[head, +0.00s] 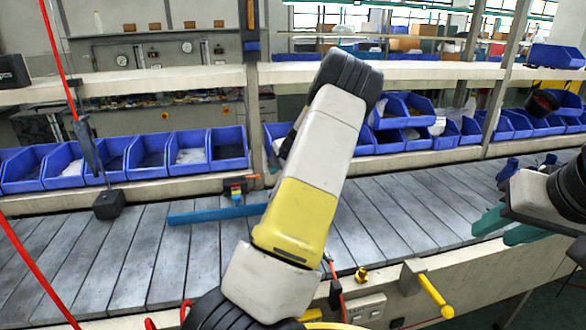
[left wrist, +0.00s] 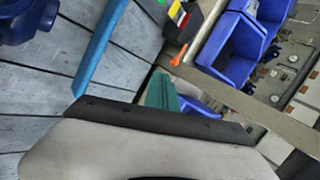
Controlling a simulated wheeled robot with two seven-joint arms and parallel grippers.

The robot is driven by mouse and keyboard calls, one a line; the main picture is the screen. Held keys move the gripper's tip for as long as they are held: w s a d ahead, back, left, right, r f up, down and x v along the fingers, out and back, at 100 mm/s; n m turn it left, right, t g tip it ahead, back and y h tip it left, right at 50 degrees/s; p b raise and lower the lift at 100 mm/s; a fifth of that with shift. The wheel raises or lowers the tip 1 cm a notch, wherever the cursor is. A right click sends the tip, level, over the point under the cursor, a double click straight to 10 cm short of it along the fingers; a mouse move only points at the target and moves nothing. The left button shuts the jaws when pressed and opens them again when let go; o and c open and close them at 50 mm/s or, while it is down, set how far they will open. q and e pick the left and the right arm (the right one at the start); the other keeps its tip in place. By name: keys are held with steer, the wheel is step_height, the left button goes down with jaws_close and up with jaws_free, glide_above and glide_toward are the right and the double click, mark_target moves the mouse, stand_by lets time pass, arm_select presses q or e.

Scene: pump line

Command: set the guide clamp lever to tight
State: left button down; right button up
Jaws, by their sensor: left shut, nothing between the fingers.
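The guide clamp (head: 236,190) is a small dark block with red and yellow marks at the conveyor's far edge, by a blue guide bar (head: 215,213). Its orange lever (head: 247,178) points right and slightly up in the head view. The left wrist view shows the clamp (left wrist: 180,14) at the top, with the lever (left wrist: 181,54) below it. My left gripper (left wrist: 163,92) shows green fingers, shut and empty, apart from the lever in that picture; my arm hides its fingertips in the head view. My right gripper (head: 507,227) is open and empty above the conveyor's right part.
Blue bins (head: 147,152) line the shelf behind the conveyor (head: 130,255).

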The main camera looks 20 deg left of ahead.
arm_select(q)
steer(key=w+a+r+x, duration=0.1)
steer(key=x, duration=1)
steer(key=shift+a+r, duration=0.2)
steer(key=shift+r, duration=0.1)
steer(key=shift+s, duration=0.1)
steer(key=shift+w+a+n+g, duration=0.25)
steer(key=shift+w+n, duration=0.1)
steer(key=shift+w, duration=0.15)
steer(key=shift+w+a+n+g, duration=0.15)
steer(key=shift+w+a+n, duration=0.1)
steer(key=shift+w+n, duration=0.15)
steer(key=shift+s, duration=0.1)
